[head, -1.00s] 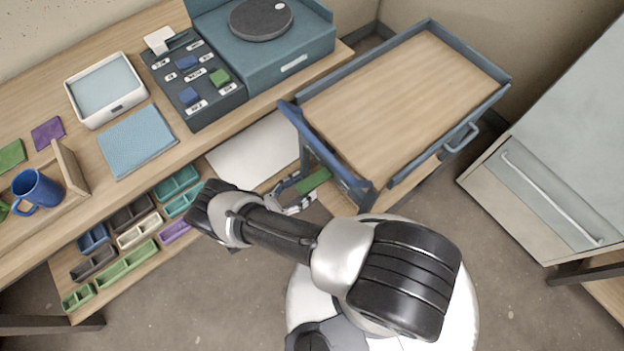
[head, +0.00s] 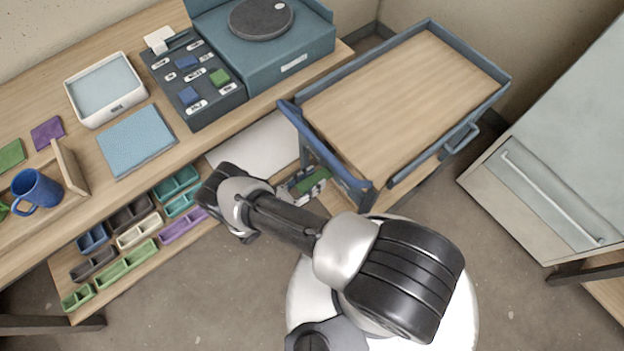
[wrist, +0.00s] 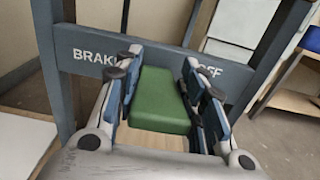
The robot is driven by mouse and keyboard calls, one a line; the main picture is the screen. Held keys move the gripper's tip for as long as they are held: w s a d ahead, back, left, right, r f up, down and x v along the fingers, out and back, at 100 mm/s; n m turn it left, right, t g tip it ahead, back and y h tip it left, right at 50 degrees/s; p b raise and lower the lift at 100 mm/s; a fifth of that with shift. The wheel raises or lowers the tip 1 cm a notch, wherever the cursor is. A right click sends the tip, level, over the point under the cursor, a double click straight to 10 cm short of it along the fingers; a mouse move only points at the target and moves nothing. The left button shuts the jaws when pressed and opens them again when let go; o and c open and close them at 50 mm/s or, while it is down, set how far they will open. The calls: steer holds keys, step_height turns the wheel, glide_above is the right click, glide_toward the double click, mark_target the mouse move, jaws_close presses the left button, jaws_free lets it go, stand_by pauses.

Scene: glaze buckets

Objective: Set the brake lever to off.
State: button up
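The brake lever shows in the wrist view as a green block-shaped handle (wrist: 160,102) in front of a blue-grey cart bar (wrist: 80,55). The bar carries white lettering, "BRAK…" at left and "…FF" at right; its middle is hidden. My gripper (wrist: 160,85) has its fingers spread, one on each side of the green handle. The left finger is very close to it, and a narrow gap seems to show at the right; I cannot tell whether either touches. In the head view the green handle (head: 313,181) is small beside the cart (head: 365,190), with my gripper (head: 308,184) around it.
The cart's wooden top (head: 400,105) is empty. A workbench (head: 190,150) with a control panel (head: 195,85), a turntable box (head: 265,50) and several small bins stands at left. A grey cabinet (head: 560,150) stands at right. Floor is clear in front.

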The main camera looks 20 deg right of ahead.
jaws_close()
